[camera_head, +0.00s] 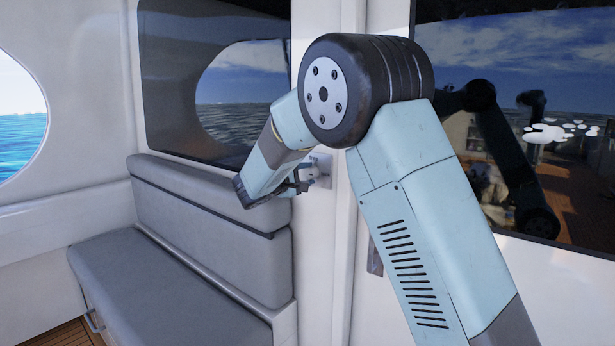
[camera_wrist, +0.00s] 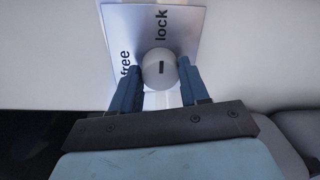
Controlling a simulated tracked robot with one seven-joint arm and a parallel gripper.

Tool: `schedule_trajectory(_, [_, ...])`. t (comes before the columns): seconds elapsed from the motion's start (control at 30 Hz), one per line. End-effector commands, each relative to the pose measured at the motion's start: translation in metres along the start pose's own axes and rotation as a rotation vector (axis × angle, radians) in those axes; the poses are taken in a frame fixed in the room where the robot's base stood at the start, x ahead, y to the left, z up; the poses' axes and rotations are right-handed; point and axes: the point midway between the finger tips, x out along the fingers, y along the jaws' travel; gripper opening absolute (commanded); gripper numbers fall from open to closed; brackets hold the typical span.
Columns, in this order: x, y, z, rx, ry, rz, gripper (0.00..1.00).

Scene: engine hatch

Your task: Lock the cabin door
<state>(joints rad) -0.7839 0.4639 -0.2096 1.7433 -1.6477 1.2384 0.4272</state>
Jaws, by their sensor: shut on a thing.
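The lock plate (camera_wrist: 183,22) is a pale metal square with the words "free" and "lock", seen in the wrist view. A round light knob (camera_wrist: 158,80) sits on it, with a short dark mark upright in the picture, roughly in line with "lock" above it. "free" is to the knob's left. My gripper (camera_wrist: 159,67) is shut on the knob, one finger on each side. In the head view the plate (camera_head: 322,170) is on the white door post, with my gripper (camera_head: 300,181) at it, largely hidden by my wrist.
A grey cushioned bench (camera_head: 175,270) stands left of the post, its backrest (camera_head: 205,215) just below my wrist. A dark window (camera_head: 215,90) is above it. A dark glass panel (camera_head: 550,130) with reflections is at right. Wooden floor (camera_head: 65,335) shows at lower left.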

Motion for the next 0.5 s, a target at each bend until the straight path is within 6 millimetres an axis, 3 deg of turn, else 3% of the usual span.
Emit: schedule_trajectory(0.5, [0.0017,-0.007,0.0023,0.037,-0.007,-0.009,0.14])
